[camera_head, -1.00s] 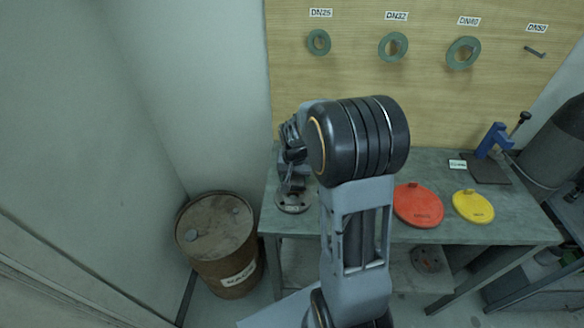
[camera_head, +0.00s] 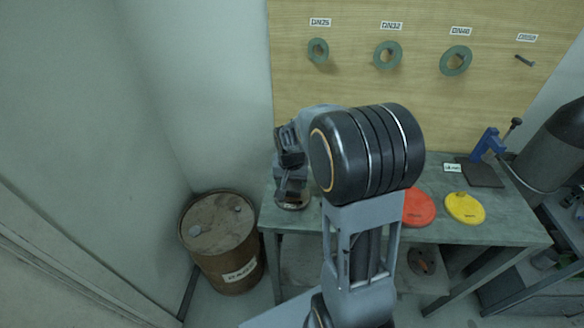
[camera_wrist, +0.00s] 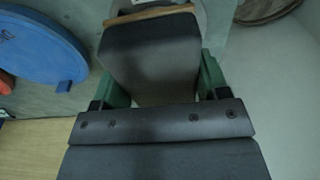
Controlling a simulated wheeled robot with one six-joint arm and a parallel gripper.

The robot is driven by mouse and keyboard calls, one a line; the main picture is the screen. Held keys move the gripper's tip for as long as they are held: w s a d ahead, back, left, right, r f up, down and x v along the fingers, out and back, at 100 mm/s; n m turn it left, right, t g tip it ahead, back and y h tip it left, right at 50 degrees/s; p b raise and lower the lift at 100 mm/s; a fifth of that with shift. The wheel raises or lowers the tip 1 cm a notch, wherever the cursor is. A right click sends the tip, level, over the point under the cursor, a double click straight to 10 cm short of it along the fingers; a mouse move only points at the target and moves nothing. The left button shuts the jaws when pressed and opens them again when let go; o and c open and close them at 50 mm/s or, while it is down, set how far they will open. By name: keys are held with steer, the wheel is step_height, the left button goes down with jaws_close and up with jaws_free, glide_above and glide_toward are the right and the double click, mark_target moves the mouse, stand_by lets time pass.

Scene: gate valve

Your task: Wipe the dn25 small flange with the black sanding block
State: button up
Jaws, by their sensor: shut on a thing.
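The small flange (camera_head: 297,206) lies at the left front of the bench, mostly hidden behind my gripper. A grey edge, probably its rim (camera_wrist: 200,16), shows at the top of the wrist view. My gripper (camera_head: 289,183) is low over the flange and shut on the black sanding block. In the wrist view the dark block (camera_wrist: 150,62) fills the space between the green fingers of the gripper (camera_wrist: 155,85). A brown strip runs along the block's far end. I cannot tell whether the block touches the flange.
A red disc (camera_head: 418,208) and a yellow disc (camera_head: 465,208) lie on the bench (camera_head: 510,230). A blue disc (camera_wrist: 38,45) shows in the wrist view. A blue vise-like tool (camera_head: 488,143) stands at back right. A rusty barrel (camera_head: 222,250) stands left. Gaskets hang on the board (camera_head: 420,100).

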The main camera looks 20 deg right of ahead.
steer(key=shift+r+p, duration=1.3)
steer(key=shift+r, duration=0.8)
steer(key=shift+f, duration=0.1)
